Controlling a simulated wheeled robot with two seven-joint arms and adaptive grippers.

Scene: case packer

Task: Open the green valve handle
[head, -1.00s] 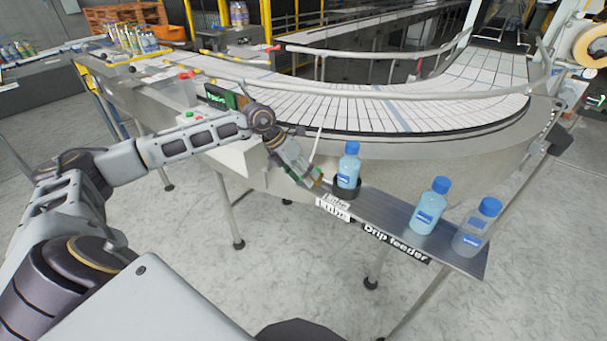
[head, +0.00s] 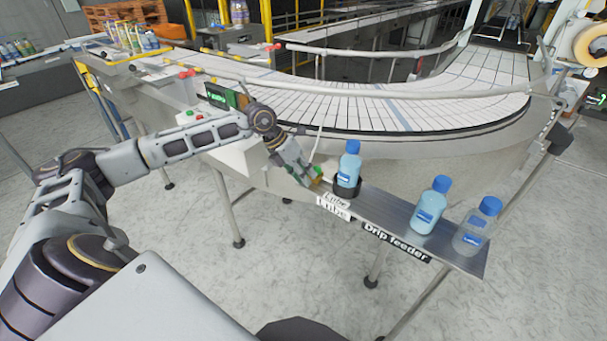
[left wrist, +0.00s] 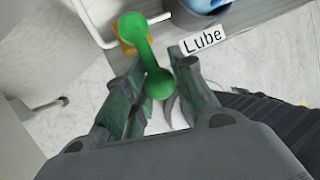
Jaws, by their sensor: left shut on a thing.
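The green valve handle (left wrist: 146,52) shows large in the left wrist view, with one rounded end near a yellow fitting (left wrist: 126,36) and the other between my fingers. My left gripper (left wrist: 152,98) is shut on the handle, one finger on each side. In the head view my left gripper (head: 311,178) is at the left end of the drip feeder shelf, beside the "Lube" label (head: 334,205). There the handle is mostly hidden by the fingers. My right gripper is not in view.
A blue bottle (head: 348,168) stands in a dark holder close to the right of my left gripper. Two more bottles (head: 430,205) (head: 472,232) stand along the drip feeder shelf (head: 390,212). The curved conveyor (head: 400,108) runs behind. Open floor lies in front.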

